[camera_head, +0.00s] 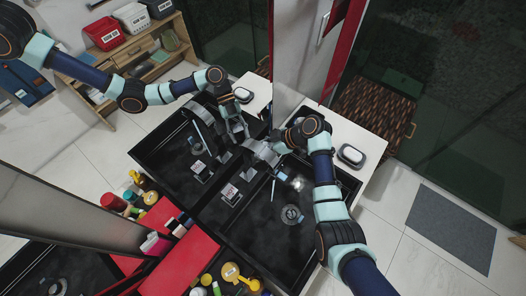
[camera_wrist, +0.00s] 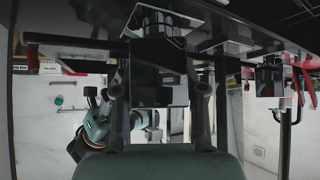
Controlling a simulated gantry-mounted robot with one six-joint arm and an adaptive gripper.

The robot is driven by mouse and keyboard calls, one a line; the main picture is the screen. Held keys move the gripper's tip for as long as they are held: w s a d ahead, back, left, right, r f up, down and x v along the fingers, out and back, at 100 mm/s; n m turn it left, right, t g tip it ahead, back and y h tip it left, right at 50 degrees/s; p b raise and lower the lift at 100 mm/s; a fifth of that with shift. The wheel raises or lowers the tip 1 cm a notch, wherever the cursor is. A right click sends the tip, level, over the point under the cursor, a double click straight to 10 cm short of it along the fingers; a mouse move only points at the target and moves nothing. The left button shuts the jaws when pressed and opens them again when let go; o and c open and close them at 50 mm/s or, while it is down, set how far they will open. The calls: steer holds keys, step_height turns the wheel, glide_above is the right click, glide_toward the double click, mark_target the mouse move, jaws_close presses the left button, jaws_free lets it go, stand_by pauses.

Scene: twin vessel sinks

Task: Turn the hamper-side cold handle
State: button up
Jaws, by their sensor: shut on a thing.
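My gripper (camera_head: 262,153) is at the back of the black sink, on the side nearer the wicker hamper (camera_head: 375,110). Its fingers also show in the wrist view (camera_wrist: 160,125), one on each side of a dark block, the hamper-side cold handle (camera_wrist: 158,92). The gripper is shut on this handle. In the head view the gripper and wrist hide most of the handle, and how far it is turned cannot be told. Another tap handle (camera_head: 230,194) with a pale label stands on the side away from the hamper, apart from the gripper.
The black sink basin (camera_head: 310,235) lies open below my arm. A soap dish (camera_head: 350,155) sits on the white counter at the right. Yellow-capped bottles (camera_head: 232,272) and red cloth (camera_head: 188,260) are at the lower left. The left half appears to be a mirror reflection, including a second arm.

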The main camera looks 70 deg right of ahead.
steer(key=shift+n+y+b, duration=0.5)
steer(key=shift+n+b, duration=0.15)
steer(key=shift+n, duration=0.05)
steer(key=shift+a, duration=0.1)
steer(key=o, duration=1.2)
steer(key=shift+c, duration=0.2)
steer(key=v, duration=1.2)
steer(key=shift+r, duration=0.2)
steer(key=shift+w, duration=0.15)
